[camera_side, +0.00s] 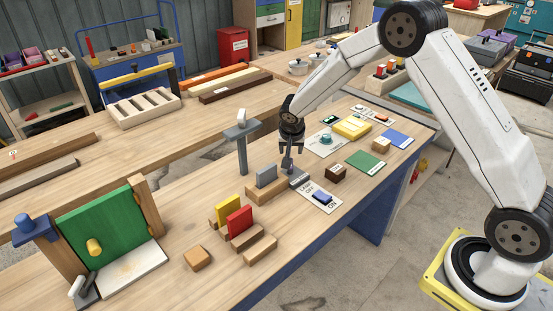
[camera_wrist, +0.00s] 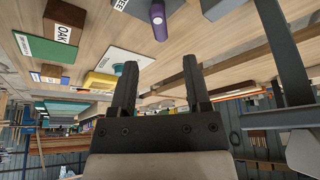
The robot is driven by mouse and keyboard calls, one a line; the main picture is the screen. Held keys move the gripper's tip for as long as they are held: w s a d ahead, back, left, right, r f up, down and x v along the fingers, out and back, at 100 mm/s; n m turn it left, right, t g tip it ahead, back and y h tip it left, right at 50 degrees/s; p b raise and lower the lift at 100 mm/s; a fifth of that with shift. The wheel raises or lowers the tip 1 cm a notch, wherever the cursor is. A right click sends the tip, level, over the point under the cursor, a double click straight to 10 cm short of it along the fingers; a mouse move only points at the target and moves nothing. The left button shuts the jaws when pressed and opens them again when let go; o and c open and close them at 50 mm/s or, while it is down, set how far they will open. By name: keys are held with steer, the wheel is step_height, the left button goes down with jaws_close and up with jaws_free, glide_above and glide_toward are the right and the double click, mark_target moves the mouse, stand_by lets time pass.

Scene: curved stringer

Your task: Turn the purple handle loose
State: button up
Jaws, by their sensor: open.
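The purple handle (camera_wrist: 158,22) shows at the top of the wrist view, beside a white card with black lettering (camera_wrist: 133,6) and next to a grey block. The gripper is apart from the handle. How the handle is fastened cannot be made out.
A grey T-topped post (camera_side: 242,150) stands left of my gripper. A dark brown block (camera_side: 336,173) lies right of the handle, with a green mat (camera_side: 366,160) beyond. Red and yellow blocks in wooden holders (camera_side: 238,222) and a green hinged panel (camera_side: 100,226) stand left.

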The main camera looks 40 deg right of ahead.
steer(key=shift+x, duration=3.5)
jaws_close()
